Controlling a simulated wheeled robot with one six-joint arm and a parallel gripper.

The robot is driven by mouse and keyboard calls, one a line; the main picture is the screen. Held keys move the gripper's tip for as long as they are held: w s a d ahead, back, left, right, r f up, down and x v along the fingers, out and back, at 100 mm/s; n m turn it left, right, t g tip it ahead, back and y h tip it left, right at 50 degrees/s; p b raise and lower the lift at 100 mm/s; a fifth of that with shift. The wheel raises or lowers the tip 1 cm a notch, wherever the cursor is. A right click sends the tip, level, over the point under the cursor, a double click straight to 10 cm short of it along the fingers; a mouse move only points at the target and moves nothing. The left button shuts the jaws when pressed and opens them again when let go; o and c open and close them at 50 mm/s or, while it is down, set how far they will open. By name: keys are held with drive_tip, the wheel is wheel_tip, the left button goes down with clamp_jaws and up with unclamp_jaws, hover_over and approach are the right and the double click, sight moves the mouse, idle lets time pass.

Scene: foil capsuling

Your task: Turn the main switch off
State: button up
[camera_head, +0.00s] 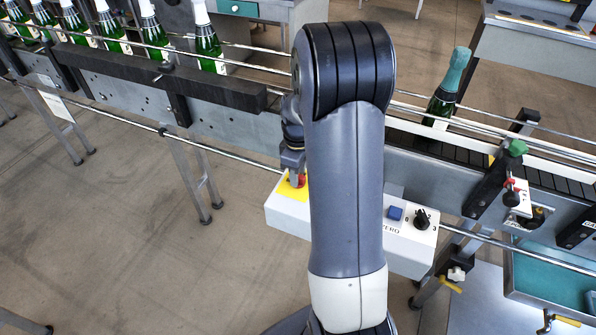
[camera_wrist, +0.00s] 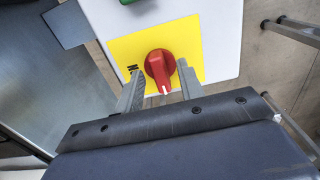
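The main switch is a red rotary knob (camera_wrist: 160,66) on a yellow plate (camera_wrist: 191,45) on the white control box (camera_wrist: 224,25). In the wrist view its white mark points down the picture, toward my gripper's palm. Dark lettering, partly hidden, shows left of the knob. My gripper (camera_wrist: 160,74) is open, with one finger on each side of the knob and a visible gap on both sides. In the head view my arm covers the middle of the box (camera_head: 285,212); the red knob (camera_head: 299,181) shows just below my gripper, beside my arm.
The box also bears a blue button (camera_head: 395,213) and a black selector (camera_head: 422,219). The conveyor (camera_head: 220,115) with green bottles runs behind it.

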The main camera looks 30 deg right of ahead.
wheel_tip(320, 180, up, 11)
idle(0.5)
drive_tip(key=shift+f, duration=0.2)
wheel_tip(320, 180, down, 11)
drive_tip(key=shift+r, duration=0.2)
idle(0.5)
